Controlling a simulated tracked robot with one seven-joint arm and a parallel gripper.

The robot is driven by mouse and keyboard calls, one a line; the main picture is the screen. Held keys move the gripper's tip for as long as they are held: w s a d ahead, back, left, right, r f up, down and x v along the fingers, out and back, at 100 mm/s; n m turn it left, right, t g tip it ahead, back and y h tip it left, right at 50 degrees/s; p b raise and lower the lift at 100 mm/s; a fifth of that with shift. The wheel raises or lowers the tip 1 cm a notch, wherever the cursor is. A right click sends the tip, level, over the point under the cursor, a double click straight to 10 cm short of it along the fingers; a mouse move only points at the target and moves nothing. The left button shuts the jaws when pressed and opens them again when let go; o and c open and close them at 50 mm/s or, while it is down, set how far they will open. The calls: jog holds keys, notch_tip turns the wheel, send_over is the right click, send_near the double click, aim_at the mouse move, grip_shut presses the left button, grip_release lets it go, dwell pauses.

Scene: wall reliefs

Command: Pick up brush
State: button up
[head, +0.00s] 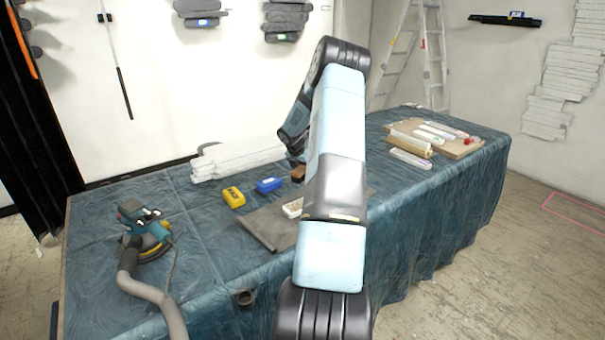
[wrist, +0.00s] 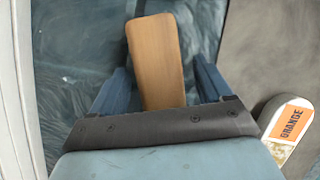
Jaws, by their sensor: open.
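A brown wooden piece, which looks like the brush (wrist: 156,58), lies on the blue sheet in the wrist view. No bristles show. In the head view its brown top (head: 298,174) shows beside my arm, behind the grey mat. My gripper (wrist: 164,75) is open, with one blue finger on each side of the wooden piece. The lower end of the piece passes behind the gripper's dark front bar. I cannot tell whether the fingers touch it. In the head view my arm covers much of this spot.
A white block labelled ORANGE (wrist: 285,128) lies right of my gripper on the grey mat (head: 262,228). White planks (head: 238,160), a yellow box (head: 233,197) and a blue box (head: 269,185) lie nearby. A sander (head: 145,232) with a hose is at the left.

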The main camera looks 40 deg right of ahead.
aim_at(303, 167)
jog(key=shift+c, duration=0.4)
jog(key=c, duration=1.1)
notch_tip(303, 167, up, 4)
jog(key=shift+s+a+r, duration=0.1)
jog(key=shift+s+r, duration=0.05)
jog(key=s+a+r, duration=0.2)
jog(key=s+r, duration=0.1)
jog(key=s+a+r, duration=0.3)
jog(key=s, duration=0.1)
jog(key=s+a+r, duration=0.2)
jog(key=s+r, duration=0.1)
jog(key=s, duration=0.1)
jog(key=shift+s+a+r, duration=0.15)
jog(key=shift+s+a, duration=0.1)
jog(key=o, duration=0.6)
jog(key=shift+c, duration=0.2)
jog(key=c, duration=0.3)
